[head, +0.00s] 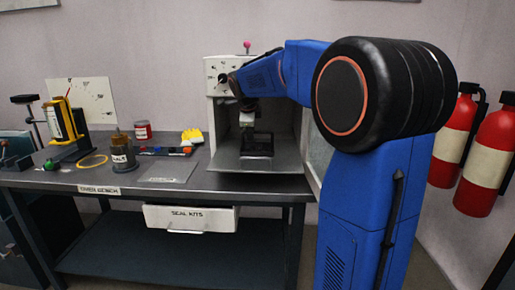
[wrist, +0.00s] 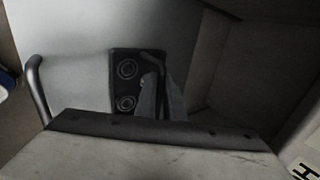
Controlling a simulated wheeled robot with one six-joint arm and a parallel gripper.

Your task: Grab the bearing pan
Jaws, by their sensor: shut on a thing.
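The bearing pan is a small dark pan (head: 258,146) inside the open white cabinet on the bench. In the wrist view the pan (wrist: 127,87) shows two round ring-shaped bearings side by side and a dark raised handle (wrist: 153,60). My gripper (head: 249,121) reaches down into the cabinet over the pan. In the wrist view my gripper's fingers (wrist: 159,97) are shut on the pan at its handle, beside the two rings. The pan's far side is partly hidden by the fingers. I cannot tell whether the pan is clear of the surface below it.
The white cabinet (head: 213,72) has side walls close around my gripper. Its grey shelf (head: 240,167) juts out in front. Red extinguishers (head: 492,150) hang at right.

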